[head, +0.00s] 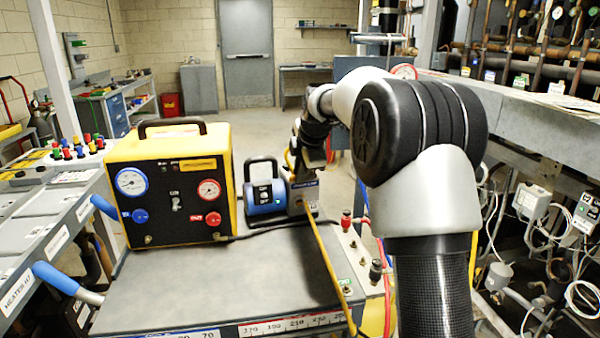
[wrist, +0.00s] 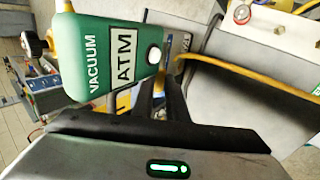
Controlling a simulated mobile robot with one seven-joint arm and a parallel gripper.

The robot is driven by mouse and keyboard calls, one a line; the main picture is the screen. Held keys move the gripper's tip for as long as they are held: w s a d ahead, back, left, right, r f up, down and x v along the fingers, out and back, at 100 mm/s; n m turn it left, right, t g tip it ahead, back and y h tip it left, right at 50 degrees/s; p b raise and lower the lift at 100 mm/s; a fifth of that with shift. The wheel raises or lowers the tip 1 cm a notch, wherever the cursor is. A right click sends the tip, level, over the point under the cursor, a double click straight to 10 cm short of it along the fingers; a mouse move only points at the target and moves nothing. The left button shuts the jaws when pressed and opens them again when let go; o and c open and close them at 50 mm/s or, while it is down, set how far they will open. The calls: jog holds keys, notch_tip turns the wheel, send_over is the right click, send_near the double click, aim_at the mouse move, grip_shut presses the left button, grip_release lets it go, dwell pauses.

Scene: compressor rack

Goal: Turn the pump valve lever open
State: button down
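The blue pump (head: 264,195) with a black carry handle stands on the grey cart top, right of the yellow machine. My gripper (head: 296,168) is at the pump's right end, partly hidden by my own arm. In the wrist view a green body (wrist: 112,58) marked VACUUM and ATM, with a white round button, is close beside the dark fingers of my gripper (wrist: 163,90). The fingers show a narrow gap with something yellow behind or between them. I cannot make out the valve lever clearly, nor whether the fingers touch it.
A yellow machine (head: 170,185) with two gauges stands left of the pump. A yellow hose (head: 325,255) runs over the cart top (head: 240,280), whose front is clear. Red and black fittings (head: 347,220) stand at the cart's right edge. Pipework and a grey ledge lie on the right.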

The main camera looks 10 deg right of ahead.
jog(key=shift+a+f+n+h, duration=0.3)
jog(key=shift+f+n+h, duration=0.3)
jog(key=shift+h, duration=0.6)
jog(key=shift+f, duration=0.1)
jog(key=c, duration=1.7)
grip_release()
jog(key=shift+c, duration=0.2)
jog(key=p+v, duration=0.3)
jog(key=v, duration=1.4)
jog(key=shift+s, duration=0.35)
jog(key=shift+a, duration=0.1)
